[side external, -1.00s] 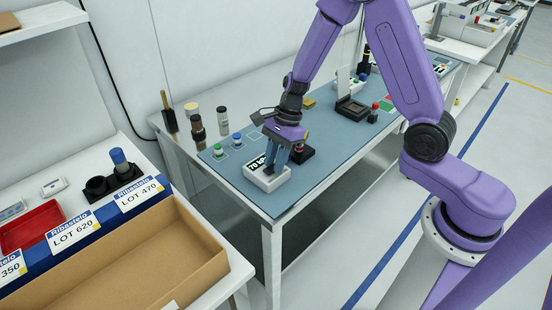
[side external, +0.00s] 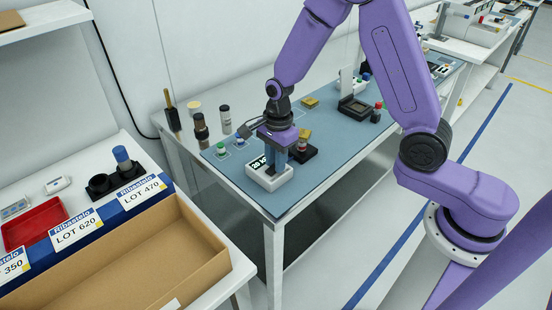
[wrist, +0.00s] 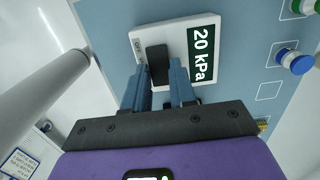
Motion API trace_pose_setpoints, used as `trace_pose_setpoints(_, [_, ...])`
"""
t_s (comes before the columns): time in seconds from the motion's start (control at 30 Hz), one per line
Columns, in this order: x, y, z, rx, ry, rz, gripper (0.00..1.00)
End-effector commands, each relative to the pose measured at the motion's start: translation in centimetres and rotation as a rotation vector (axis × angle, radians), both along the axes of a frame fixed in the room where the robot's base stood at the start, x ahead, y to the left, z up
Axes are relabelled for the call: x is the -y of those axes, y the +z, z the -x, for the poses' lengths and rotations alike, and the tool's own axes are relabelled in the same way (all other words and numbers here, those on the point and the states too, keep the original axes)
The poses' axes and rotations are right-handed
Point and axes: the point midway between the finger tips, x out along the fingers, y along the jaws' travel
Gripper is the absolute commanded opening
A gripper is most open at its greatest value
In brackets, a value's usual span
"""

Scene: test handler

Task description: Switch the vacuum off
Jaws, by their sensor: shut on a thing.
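The vacuum unit is a white box (side external: 268,182) near the front edge of the blue mat. Its dark display (wrist: 203,55) reads 20 kPa in the wrist view. A black switch lever (wrist: 156,58) stands on its white face beside the display. My gripper (side external: 274,168) points down over the unit. In the wrist view its two blue fingers (wrist: 166,78) are close together at the lever, shut on it.
A green button (side external: 221,150) and a blue button (side external: 240,141) stand left of the unit. A dark fixture with a red-and-white part (side external: 302,146) is close to its right. Several bottles (side external: 201,130) stand behind. The mat's right middle is largely clear.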

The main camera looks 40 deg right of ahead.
Motion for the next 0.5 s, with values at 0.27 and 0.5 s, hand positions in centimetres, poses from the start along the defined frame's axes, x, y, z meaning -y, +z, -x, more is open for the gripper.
trace_pose_setpoints(0.27, [0.01, -0.02, 0.09, -0.003, 0.0, 0.0, 0.51])
trace_pose_setpoints(0.5, [0.0, 0.0, 0.03, -0.001, 0.0, -0.001, 0.51])
